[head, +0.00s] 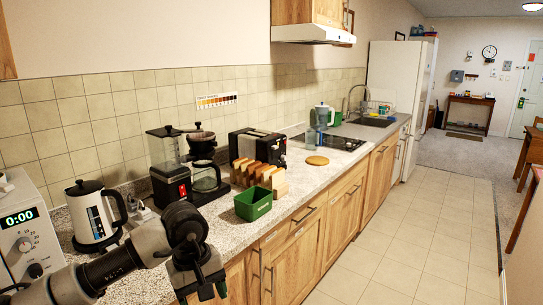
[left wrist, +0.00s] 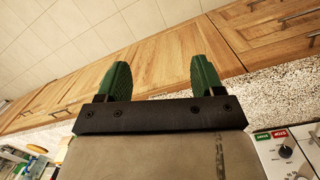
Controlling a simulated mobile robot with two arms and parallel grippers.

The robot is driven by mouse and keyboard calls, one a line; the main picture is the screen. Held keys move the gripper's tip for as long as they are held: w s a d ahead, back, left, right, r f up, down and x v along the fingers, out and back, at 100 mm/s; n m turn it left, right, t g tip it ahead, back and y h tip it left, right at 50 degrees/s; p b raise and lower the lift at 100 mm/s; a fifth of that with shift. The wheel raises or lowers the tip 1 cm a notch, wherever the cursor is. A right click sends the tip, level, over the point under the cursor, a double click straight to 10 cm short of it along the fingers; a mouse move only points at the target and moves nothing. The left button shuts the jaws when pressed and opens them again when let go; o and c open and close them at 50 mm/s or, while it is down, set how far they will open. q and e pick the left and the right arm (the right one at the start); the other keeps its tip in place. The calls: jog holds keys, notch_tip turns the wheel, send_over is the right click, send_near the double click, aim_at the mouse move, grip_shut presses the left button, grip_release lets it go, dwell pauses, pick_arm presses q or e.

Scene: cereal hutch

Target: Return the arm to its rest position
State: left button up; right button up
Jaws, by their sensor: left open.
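My left arm comes in from the lower left in the head view. Its gripper (head: 205,285) points down in front of the wooden cabinet fronts, near the counter's front edge, partly cut off by the picture's bottom. In the left wrist view the two green fingers (left wrist: 161,80) stand wide apart with nothing between them. Behind them are cabinet fronts (left wrist: 160,52) and floor tiles. My right gripper is in neither view.
The speckled counter (head: 215,228) holds a microwave (head: 25,235), a kettle (head: 95,215), a coffee maker (head: 170,168), a toaster (head: 255,146), bread slices in a rack (head: 262,175), a green bin (head: 253,204) and a round trivet (head: 317,160). The tiled floor (head: 400,245) is clear.

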pick_arm(q)
jog(key=w+d+f+n+g+h, duration=0.1)
jog(key=d+f+n+g+h, duration=0.1)
jog(key=d+f+n+h, duration=0.8)
jog(key=w+f+n+t+h, duration=0.3)
jog(key=f+n+t+h, duration=0.25)
jog(key=n, duration=0.65)
jog(key=s+a+f+n+t+y, duration=0.2)
jog(key=a+f+n+t+y, duration=0.15)
jog(key=f+n, duration=0.55)
jog(key=s+a+f+n+t+y, duration=0.25)
jog(key=a+f+n+y, duration=0.2)
jog(key=f+n, duration=0.35)
jog(key=s+a+f+n+t+y, duration=0.3)
jog(key=a+f+n, duration=0.2)
jog(key=f+n, duration=0.4)
jog(key=s+a+f+n+g+y, duration=0.2)
jog(key=s+f+n, duration=0.3)
jog(key=s, duration=0.8)
jog(key=s+a+f+n+g+y, duration=0.1)
jog(key=s+a+f+n+g, duration=0.2)
jog(key=s, duration=1)
jog(key=s+a+f+n+g+y, duration=0.2)
jog(key=s+f+n+g, duration=0.4)
jog(key=s+f, duration=0.5)
jog(key=shift+s+a+n+y, duration=0.2)
jog(key=shift+s+n+y, duration=0.25)
jog(key=shift+s, duration=0.65)
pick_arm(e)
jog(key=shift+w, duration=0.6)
